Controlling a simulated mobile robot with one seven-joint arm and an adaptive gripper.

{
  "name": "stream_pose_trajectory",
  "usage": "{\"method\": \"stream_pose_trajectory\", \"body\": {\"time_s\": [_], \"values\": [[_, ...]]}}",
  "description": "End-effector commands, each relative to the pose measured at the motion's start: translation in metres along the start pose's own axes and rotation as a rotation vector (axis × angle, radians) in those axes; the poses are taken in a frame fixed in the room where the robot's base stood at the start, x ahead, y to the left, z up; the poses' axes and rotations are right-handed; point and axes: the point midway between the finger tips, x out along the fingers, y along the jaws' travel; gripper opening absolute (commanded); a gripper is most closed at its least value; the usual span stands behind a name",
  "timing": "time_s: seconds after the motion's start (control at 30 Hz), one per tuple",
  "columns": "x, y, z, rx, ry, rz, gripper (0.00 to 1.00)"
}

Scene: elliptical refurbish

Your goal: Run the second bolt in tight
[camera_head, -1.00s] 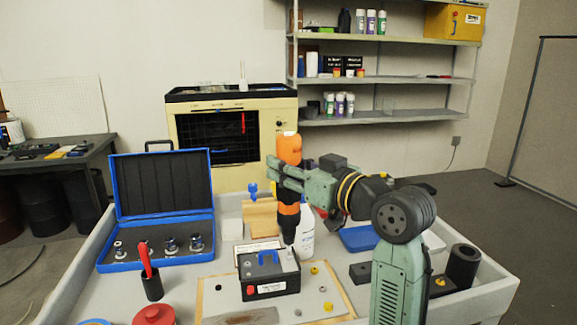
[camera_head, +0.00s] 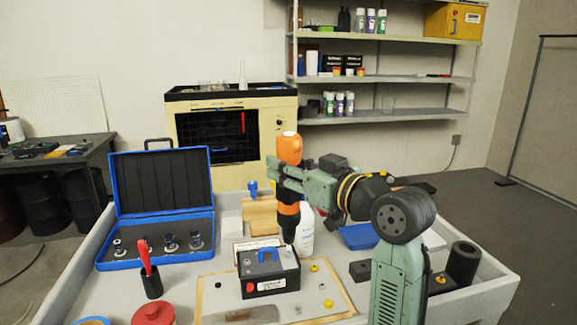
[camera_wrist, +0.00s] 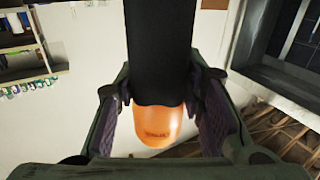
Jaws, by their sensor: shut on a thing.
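My gripper (camera_head: 290,179) is shut on an orange and black power driver (camera_head: 289,149), which it holds upright with its nose pointing down. The driver also shows between the fingers in the wrist view (camera_wrist: 160,120). Below the driver is a black box (camera_head: 268,282) with a blue handle-like piece and a white label on it. The driver's tip is at the box's back right top corner. I cannot tell whether it touches a bolt there, and no bolt under the tip is visible.
The box stands on a wood-edged board (camera_head: 335,292) with several small yellow and grey parts. An open blue case (camera_head: 160,208) with sockets is at left. A red-handled tool stands in a black cup (camera_head: 151,283), near a red round container (camera_head: 153,314). A white bottle (camera_head: 306,235) stands behind the driver.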

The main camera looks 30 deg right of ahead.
Motion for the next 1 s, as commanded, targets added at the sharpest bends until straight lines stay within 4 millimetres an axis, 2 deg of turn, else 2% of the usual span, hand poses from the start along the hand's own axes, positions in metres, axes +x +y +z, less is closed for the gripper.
{"method": "stream_pose_trajectory", "body": {"time_s": [1.0], "values": [[0.0005, -0.0005, 0.007, 0.002, -0.003, -0.002, 0.0]]}}
